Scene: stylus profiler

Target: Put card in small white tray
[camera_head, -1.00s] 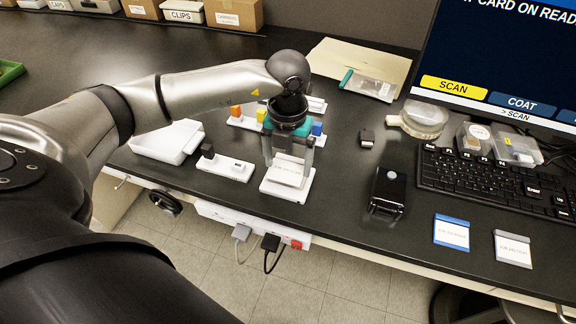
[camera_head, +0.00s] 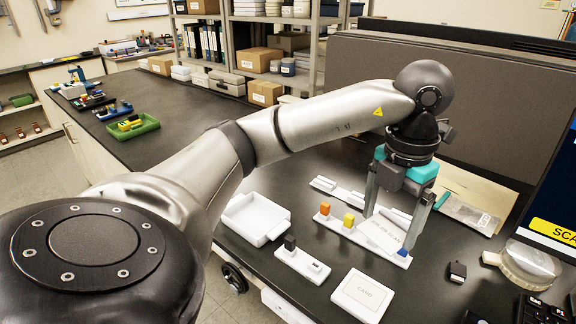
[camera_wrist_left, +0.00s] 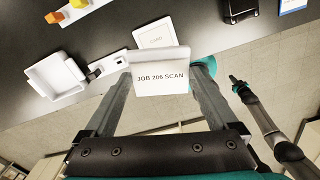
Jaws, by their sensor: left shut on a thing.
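The card (camera_wrist_left: 163,77), white and printed JOB 206 SCAN, is held between the fingers of my left gripper (camera_head: 388,232). In the head view the card (camera_head: 382,233) looks tilted and raised. The gripper is shut on it. The small white tray (camera_head: 235,203) stands to the left of the gripper on the dark bench. It is open-topped and looks empty, and it also shows at the left of the left wrist view (camera_wrist_left: 40,82). What looks like my right gripper (camera_wrist_left: 240,87) shows at the right of the left wrist view, too small to tell its fingers.
A white base marked CARD (camera_head: 362,297) lies near the bench's front edge. A white stand with a dark block (camera_head: 302,262) sits between it and the tray. A white rack with orange and yellow blocks (camera_head: 338,222) lies behind. A green tray (camera_head: 133,128) is far left.

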